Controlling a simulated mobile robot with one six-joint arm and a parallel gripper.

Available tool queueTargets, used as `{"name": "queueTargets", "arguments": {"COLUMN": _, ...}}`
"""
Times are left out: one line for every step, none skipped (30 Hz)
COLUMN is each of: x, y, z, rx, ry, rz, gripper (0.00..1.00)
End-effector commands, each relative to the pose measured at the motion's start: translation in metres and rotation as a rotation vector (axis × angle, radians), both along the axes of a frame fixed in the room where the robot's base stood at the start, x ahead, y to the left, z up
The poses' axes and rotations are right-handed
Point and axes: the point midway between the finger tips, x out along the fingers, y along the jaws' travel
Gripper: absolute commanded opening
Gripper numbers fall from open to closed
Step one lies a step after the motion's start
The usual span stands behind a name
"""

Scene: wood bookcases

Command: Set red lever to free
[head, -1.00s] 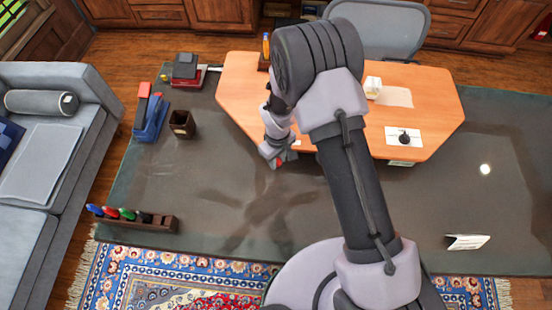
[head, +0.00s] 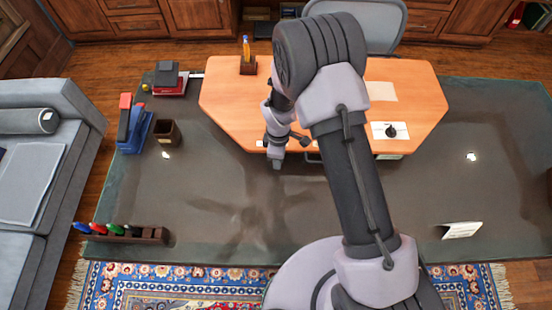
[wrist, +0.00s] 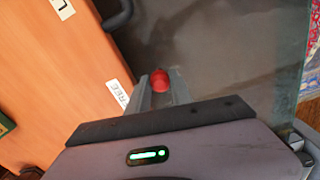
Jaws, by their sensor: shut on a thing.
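The red lever's round knob (wrist: 160,80) sits between the two fingertips of my gripper (wrist: 157,88) in the wrist view. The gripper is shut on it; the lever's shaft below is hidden. A white label (wrist: 118,93) on the orange desk edge lies just left of the fingers and reads "REE", its first part cut off or hidden. A second label (wrist: 62,8) further up shows an "L". In the head view my gripper (head: 277,158) hangs at the desk's front edge, and the knob cannot be seen there.
A dark handle-like part (wrist: 118,17) shows by the desk edge. A bin (head: 167,132), a blue and red object (head: 134,128) and a grey sofa (head: 40,170) stand to the left.

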Motion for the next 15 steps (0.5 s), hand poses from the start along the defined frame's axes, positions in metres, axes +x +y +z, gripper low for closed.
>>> {"name": "queueTargets", "arguments": {"x": 0.0005, "y": -0.0005, "z": 0.0001, "rx": 0.0, "ry": 0.0, "rz": 0.004, "gripper": 0.0}}
{"name": "queueTargets", "arguments": {"x": 0.0007, "y": -0.0006, "z": 0.0002, "rx": 0.0, "ry": -0.001, "rz": 0.007, "gripper": 0.0}}
{"name": "queueTargets", "arguments": {"x": 0.0008, "y": -0.0007, "z": 0.0002, "rx": 0.0, "ry": -0.001, "rz": 0.01, "gripper": 0.0}}
{"name": "queueTargets", "arguments": {"x": 0.0009, "y": -0.0007, "z": 0.0002, "rx": 0.0, "ry": -0.001, "rz": 0.011, "gripper": 0.0}}
{"name": "queueTargets", "arguments": {"x": 0.0009, "y": -0.0008, "z": 0.0002, "rx": 0.0, "ry": -0.001, "rz": 0.012, "gripper": 0.0}}
{"name": "queueTargets", "arguments": {"x": 0.0009, "y": -0.0008, "z": 0.0002, "rx": 0.0, "ry": -0.001, "rz": 0.013, "gripper": 0.0}}
{"name": "queueTargets", "arguments": {"x": 0.0009, "y": -0.0008, "z": 0.0002, "rx": 0.0, "ry": -0.001, "rz": 0.013, "gripper": 0.0}}
{"name": "queueTargets", "arguments": {"x": 0.0009, "y": -0.0007, "z": 0.0002, "rx": 0.0, "ry": -0.001, "rz": 0.013, "gripper": 0.0}}
{"name": "queueTargets", "arguments": {"x": 0.0009, "y": -0.0007, "z": 0.0002, "rx": 0.0, "ry": -0.001, "rz": 0.013, "gripper": 0.0}}
{"name": "queueTargets", "arguments": {"x": 0.0009, "y": -0.0007, "z": 0.0002, "rx": 0.0, "ry": -0.001, "rz": 0.013, "gripper": 0.0}}
{"name": "queueTargets", "arguments": {"x": 0.0009, "y": -0.0007, "z": 0.0002, "rx": 0.0, "ry": -0.001, "rz": 0.012, "gripper": 0.0}}
{"name": "queueTargets", "arguments": {"x": 0.0009, "y": -0.0007, "z": 0.0002, "rx": 0.0, "ry": -0.001, "rz": 0.012, "gripper": 0.0}}
{"name": "queueTargets", "arguments": {"x": 0.0009, "y": -0.0007, "z": 0.0002, "rx": 0.0, "ry": -0.001, "rz": 0.012, "gripper": 0.0}}
{"name": "queueTargets", "arguments": {"x": 0.0009, "y": -0.0007, "z": 0.0002, "rx": 0.0, "ry": -0.001, "rz": 0.012, "gripper": 0.0}}
{"name": "queueTargets", "arguments": {"x": 0.0009, "y": -0.0006, "z": 0.0002, "rx": 0.0, "ry": -0.001, "rz": 0.012, "gripper": 0.34}}
